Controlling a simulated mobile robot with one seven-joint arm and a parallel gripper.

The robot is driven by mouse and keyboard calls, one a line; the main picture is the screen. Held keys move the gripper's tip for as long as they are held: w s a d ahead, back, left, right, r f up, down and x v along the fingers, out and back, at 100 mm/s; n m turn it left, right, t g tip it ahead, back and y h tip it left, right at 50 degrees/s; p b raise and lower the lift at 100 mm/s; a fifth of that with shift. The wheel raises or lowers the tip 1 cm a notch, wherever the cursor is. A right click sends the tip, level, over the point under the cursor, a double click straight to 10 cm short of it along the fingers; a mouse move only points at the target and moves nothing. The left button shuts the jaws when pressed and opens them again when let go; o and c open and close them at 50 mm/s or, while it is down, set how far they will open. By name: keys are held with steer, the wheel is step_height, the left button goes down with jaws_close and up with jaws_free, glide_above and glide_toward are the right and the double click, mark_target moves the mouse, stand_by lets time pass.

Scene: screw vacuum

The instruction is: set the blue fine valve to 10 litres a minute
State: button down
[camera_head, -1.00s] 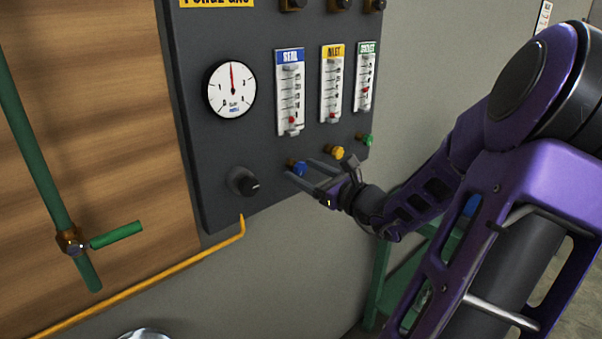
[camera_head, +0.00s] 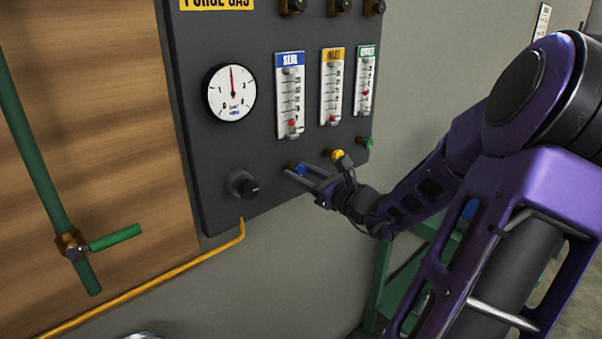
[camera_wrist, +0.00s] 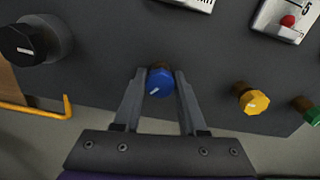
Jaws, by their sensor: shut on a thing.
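The blue fine valve knob (camera_wrist: 159,82) is between my gripper's fingers in the wrist view. Its white pointer mark shows on its face, slanting to the lower left. In the head view the blue valve (camera_head: 297,167) is partly hidden by my gripper (camera_head: 296,174). My gripper (camera_wrist: 159,78) is shut on the knob, one finger on each side. The SEAL flowmeter (camera_head: 290,95) with the blue label is above it on the panel. Its red float (camera_head: 292,122) sits low in the tube; the scale numbers are too small to read.
The yellow valve (camera_wrist: 254,102) and green valve (camera_wrist: 312,116) are to the right of the blue one. A black knob (camera_head: 242,184) is to the left, below a round gauge (camera_head: 232,92). INLET (camera_head: 332,86) and a green-labelled flowmeter (camera_head: 366,80) stand beside SEAL.

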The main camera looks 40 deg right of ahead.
steer(key=shift+f, duration=0.1)
steer(key=n+b, duration=0.2)
steer(key=n, duration=0.1)
steer(key=shift+f, duration=0.1)
steer(key=n+b, duration=0.3)
steer(key=b, duration=0.1)
steer(key=shift+n, duration=0.3)
steer(key=shift+n+b, duration=0.55)
steer(key=shift+n, duration=0.65)
steer(key=shift+r+n, duration=0.2)
steer(key=shift+n, duration=1.1)
steer(key=shift+c, duration=2.3)
jaws_free()
